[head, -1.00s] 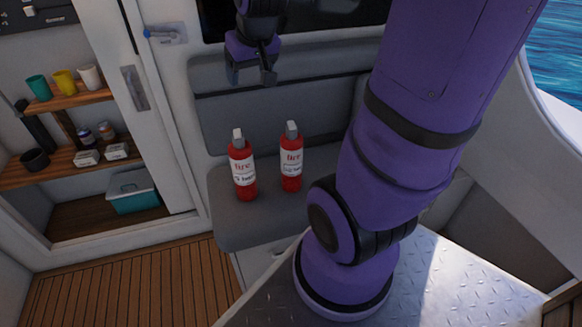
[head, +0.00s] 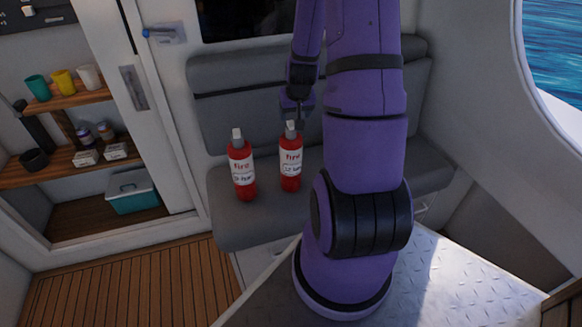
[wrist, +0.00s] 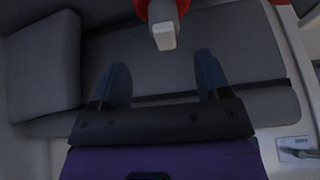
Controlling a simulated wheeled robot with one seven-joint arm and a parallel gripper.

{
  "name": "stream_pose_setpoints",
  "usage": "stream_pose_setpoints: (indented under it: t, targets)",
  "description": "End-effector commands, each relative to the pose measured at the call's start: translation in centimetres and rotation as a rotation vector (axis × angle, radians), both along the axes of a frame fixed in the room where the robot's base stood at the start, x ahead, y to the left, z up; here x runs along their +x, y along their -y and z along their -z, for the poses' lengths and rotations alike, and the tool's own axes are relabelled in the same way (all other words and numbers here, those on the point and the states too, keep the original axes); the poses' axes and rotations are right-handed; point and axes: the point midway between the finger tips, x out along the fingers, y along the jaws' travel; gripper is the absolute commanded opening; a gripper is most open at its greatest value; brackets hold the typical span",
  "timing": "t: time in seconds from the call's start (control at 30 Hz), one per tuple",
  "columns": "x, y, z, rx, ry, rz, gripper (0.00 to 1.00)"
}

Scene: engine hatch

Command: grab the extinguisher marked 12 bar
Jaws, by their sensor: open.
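Two red extinguishers with white labels and pale caps stand upright on the grey seat. The right extinguisher (head: 290,160) has a small label that seems to read 12 bar. The left extinguisher (head: 243,165) has a pressure marking too blurred to read surely. My gripper (head: 297,112) is open and empty at the cap of the right extinguisher. In the wrist view, the cap of an extinguisher (wrist: 163,36) lies ahead of the gap between the fingers (wrist: 163,78). Contact is not visible. A red edge of the other extinguisher (wrist: 279,2) shows at the top right.
The grey backrest (head: 225,110) stands behind the extinguishers. Left of the seat are wooden shelves with cups (head: 63,82), small containers and a teal box (head: 132,192). The seat front (head: 245,235) is clear.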

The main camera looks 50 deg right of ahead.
Motion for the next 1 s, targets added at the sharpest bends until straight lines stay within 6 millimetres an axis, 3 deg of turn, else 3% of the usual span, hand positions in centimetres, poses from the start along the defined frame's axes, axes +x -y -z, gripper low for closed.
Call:
stream_pose_setpoints:
  t: [0.2,0.47,0.8,1.0]
  targets:
    - [0.8,0.5,2.5,0.003,-0.002,0.000,0.70]
    - [1.2,0.7,3.5,0.002,-0.001,-0.001,0.70]
    - [2.6,1.2,7.1,0.003,-0.002,0.000,0.70]
    - [3.0,1.4,8.0,0.001,0.000,-0.001,0.70]
